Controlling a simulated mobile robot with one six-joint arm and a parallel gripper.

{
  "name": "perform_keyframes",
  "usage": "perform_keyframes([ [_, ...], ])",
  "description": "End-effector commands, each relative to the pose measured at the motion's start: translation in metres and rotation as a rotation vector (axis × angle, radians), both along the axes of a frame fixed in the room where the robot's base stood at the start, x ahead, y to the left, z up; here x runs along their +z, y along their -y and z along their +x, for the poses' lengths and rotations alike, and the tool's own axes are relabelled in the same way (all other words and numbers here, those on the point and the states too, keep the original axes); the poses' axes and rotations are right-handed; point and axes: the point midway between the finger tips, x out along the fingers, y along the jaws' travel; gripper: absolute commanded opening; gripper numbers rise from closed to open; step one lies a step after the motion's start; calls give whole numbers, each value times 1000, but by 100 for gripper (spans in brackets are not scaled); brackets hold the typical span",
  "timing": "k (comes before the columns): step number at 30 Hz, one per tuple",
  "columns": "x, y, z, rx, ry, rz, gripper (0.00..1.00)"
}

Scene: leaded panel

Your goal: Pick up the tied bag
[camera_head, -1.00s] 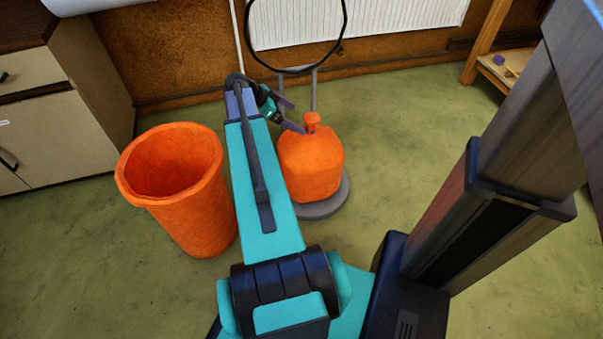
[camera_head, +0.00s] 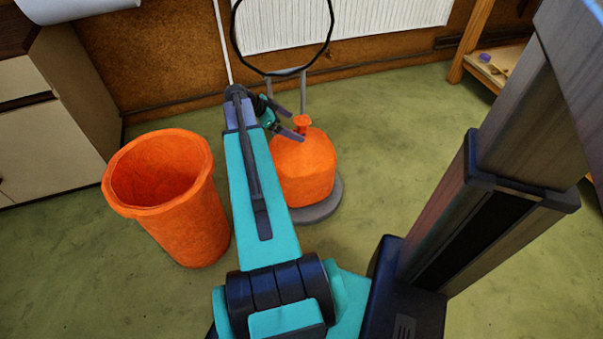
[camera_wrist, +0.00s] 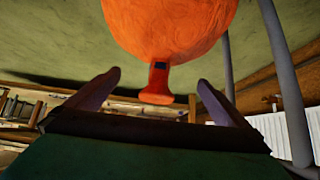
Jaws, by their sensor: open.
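The tied bag (camera_head: 303,168) is orange and full, with a narrow tied neck (camera_head: 302,122) on top. It stands upright on a round grey base (camera_head: 319,207). My gripper (camera_head: 297,125) is open at the neck's left, with one finger in front of the bag's top. In the wrist view the bag (camera_wrist: 170,25) appears upside down at the top. Its neck (camera_wrist: 157,88) with a dark tie band points down between the two spread fingers of my gripper (camera_wrist: 158,92). A gap shows on each side of the neck, and neither finger appears to touch it.
An orange bin (camera_head: 172,215), open and apparently empty, stands left of my arm. A black hoop (camera_head: 282,74) on grey posts rises behind the bag. A cabinet (camera_head: 45,140) is at left, a radiator (camera_head: 390,22) and wooden shelf (camera_head: 487,68) behind. Floor right of the bag is clear.

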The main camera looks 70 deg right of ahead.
Motion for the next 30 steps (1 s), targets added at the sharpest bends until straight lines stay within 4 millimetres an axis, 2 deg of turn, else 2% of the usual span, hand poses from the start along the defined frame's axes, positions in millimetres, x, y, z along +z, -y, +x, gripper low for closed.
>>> perform_keyframes([
  [3, -14, 8, -10, -1, 0, 1, 100],
  [9, -29, 18, -21, 0, 0, 0, 100],
  [23, -32, 20, -24, 1, 0, 0, 100],
  [30, -45, 28, -34, 1, 0, 1, 100],
])
